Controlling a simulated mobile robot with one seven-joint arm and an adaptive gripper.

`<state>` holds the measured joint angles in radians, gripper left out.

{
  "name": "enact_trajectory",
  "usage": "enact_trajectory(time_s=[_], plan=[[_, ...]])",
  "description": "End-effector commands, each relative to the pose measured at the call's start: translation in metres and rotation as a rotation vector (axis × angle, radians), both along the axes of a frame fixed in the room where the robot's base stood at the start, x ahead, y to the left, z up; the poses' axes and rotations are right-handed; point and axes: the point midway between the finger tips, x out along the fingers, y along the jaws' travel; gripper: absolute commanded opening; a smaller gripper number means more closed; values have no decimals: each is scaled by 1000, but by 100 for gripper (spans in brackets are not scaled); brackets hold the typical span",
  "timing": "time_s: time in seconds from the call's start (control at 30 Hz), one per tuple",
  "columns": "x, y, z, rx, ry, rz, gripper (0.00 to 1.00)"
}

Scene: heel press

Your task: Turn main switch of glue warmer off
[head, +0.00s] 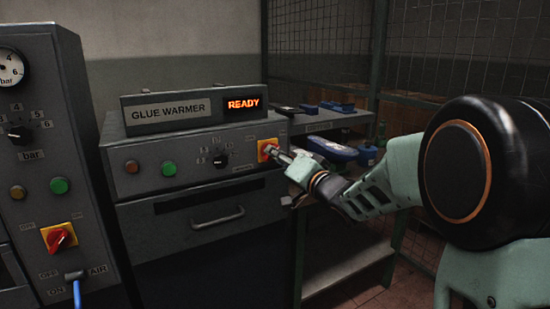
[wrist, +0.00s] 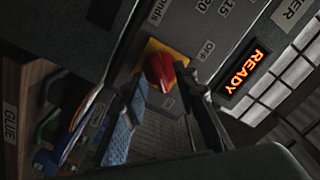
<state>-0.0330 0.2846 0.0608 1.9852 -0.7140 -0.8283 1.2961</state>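The glue warmer (head: 190,150) is a grey cabinet with a sign on top and a lit orange READY display (head: 243,104), which also shows in the wrist view (wrist: 243,72). Its main switch (head: 266,146) is a red knob on a yellow plate at the panel's right end. In the wrist view the red knob (wrist: 160,72) lies between and just beyond my fingertips, with an OFF label beside the plate. My gripper (head: 277,153) is at the switch, its fingers (wrist: 161,82) apart on either side of the knob. I cannot tell whether they touch it. The knob's exact setting is unclear.
Another machine (head: 55,150) with its own red-yellow switch (head: 59,237) and a blue-handled air valve (head: 75,277) stands at left. A shelf (head: 335,118) with blue items is at right, before a mesh fence. The warmer also has a green button (head: 169,169) and a dial (head: 220,160).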

Motion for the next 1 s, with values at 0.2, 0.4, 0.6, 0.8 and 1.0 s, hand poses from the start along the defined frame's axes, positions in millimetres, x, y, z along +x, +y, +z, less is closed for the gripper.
enact_trajectory(time_s=[0.2, 0.4, 0.6, 0.8, 1.0], plan=[[14, 9, -1, 0, 1, -1, 27], [16, 10, 0, 0, -1, -1, 27], [16, 10, 0, 0, 0, -1, 17], [16, 10, 0, 0, 0, -1, 0], [16, 10, 0, -2, -2, -1, 0]])
